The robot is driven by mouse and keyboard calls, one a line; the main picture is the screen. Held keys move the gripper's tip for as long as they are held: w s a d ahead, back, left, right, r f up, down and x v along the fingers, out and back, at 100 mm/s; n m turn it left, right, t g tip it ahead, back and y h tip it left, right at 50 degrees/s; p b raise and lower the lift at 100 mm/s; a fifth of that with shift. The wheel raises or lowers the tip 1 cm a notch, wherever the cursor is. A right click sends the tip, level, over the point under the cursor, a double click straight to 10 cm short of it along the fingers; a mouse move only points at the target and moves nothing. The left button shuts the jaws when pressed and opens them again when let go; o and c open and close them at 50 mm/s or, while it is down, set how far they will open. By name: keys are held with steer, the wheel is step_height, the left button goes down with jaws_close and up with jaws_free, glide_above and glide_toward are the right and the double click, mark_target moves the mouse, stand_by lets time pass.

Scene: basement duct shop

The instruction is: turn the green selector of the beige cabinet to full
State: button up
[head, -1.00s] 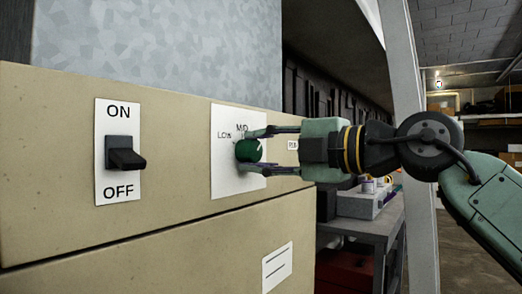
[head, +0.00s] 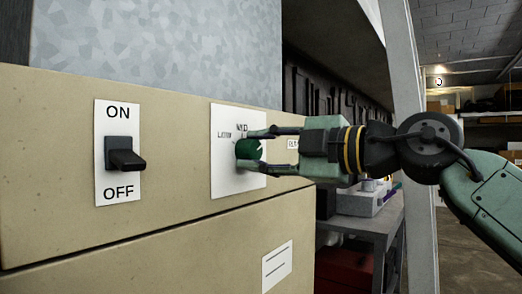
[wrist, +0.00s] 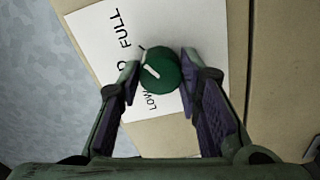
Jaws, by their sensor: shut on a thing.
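The green selector (head: 249,149) is a round knob on a white label plate (head: 226,172) of the beige cabinet (head: 60,222). The plate carries LOW, MID and FULL marks. In the wrist view, the knob (wrist: 166,84) has a white pointer line slanting to the upper left, away from LOW; I cannot tell exactly which mark it meets. FULL stands at the upper left and the MID lettering is partly behind a finger. My gripper (head: 262,151) reaches in from the right, shut on the knob, one finger on either side; its fingers (wrist: 162,86) also show in the wrist view.
A black ON/OFF lever switch (head: 124,155) sticks out from the cabinet left of the selector. A small lined label (head: 277,268) is on the lower panel. A grey workbench (head: 365,226) and a pale upright post (head: 414,130) stand behind my arm.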

steer(key=o, duration=1.2)
steer(key=v, duration=1.2)
